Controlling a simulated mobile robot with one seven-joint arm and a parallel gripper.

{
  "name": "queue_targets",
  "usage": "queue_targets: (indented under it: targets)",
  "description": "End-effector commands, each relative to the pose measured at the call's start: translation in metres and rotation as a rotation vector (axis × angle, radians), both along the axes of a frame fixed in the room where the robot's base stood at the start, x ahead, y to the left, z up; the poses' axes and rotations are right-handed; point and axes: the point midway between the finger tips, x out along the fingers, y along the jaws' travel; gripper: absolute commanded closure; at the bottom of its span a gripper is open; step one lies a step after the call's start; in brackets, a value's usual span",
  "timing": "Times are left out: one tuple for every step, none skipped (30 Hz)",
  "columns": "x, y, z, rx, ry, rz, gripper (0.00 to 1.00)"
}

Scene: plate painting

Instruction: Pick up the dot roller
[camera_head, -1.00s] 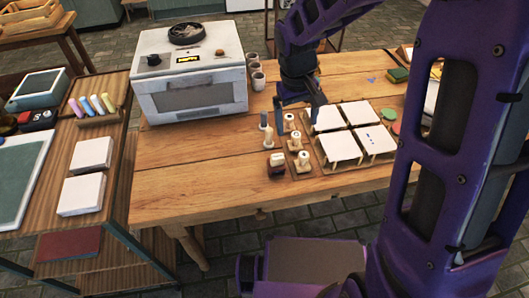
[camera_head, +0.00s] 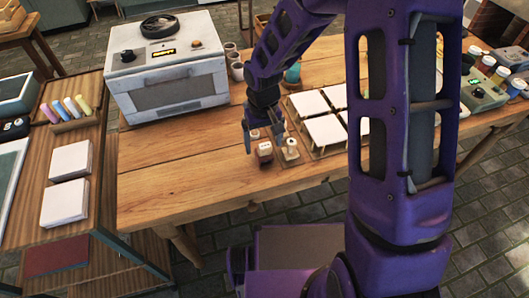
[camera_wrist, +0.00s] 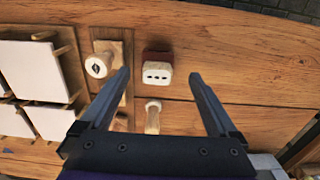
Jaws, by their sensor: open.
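A small dark red-brown block with a white face bearing a row of black dots, which looks like the dot roller (camera_head: 265,152), stands near the table's front edge. In the wrist view the dot roller (camera_wrist: 157,72) lies between the fingertips, with space on both sides. My gripper (camera_head: 264,143) is open and points down over it; the gripper (camera_wrist: 160,73) also shows open in the wrist view. I see no contact. The roller's lower part is hard to make out.
A wooden peg with a pale end (camera_wrist: 152,112) stands close to the roller, also between the fingers. A round-topped stamp (camera_wrist: 97,66) sits on a wooden board beside the left finger. White plates (camera_head: 324,130) lie on a rack to the right. Bare wood lies left of the gripper.

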Motion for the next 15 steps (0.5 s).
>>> queue_targets:
  targets:
    - [0.000, 0.000, -0.003, 0.000, 0.000, 0.000, 0.05]
    - [0.000, 0.000, -0.004, 0.000, 0.000, 0.000, 0.05]
    - [0.000, 0.000, -0.007, 0.000, 0.001, -0.001, 0.05]
    - [0.000, -0.001, -0.010, 0.000, 0.001, -0.001, 0.05]
    - [0.001, -0.001, -0.013, -0.001, 0.002, -0.001, 0.05]
    - [0.001, -0.002, -0.019, -0.001, 0.003, -0.001, 0.05]
    - [0.002, -0.002, -0.025, 0.000, 0.003, -0.001, 0.05]
    - [0.002, -0.003, -0.029, 0.000, 0.003, -0.001, 0.05]
    - [0.003, -0.003, -0.036, -0.001, 0.003, 0.000, 0.05]
    - [0.003, -0.003, -0.040, -0.001, 0.003, 0.001, 0.05]
    - [0.003, -0.003, -0.044, 0.001, 0.001, 0.000, 0.05]
    - [0.003, -0.003, -0.048, 0.001, 0.001, 0.000, 0.05]
    - [0.003, -0.003, -0.051, -0.001, 0.002, 0.000, 0.05]
    - [0.003, -0.003, -0.053, 0.000, 0.001, 0.001, 0.05]
    - [0.004, -0.003, -0.055, 0.000, 0.000, 0.001, 0.05]
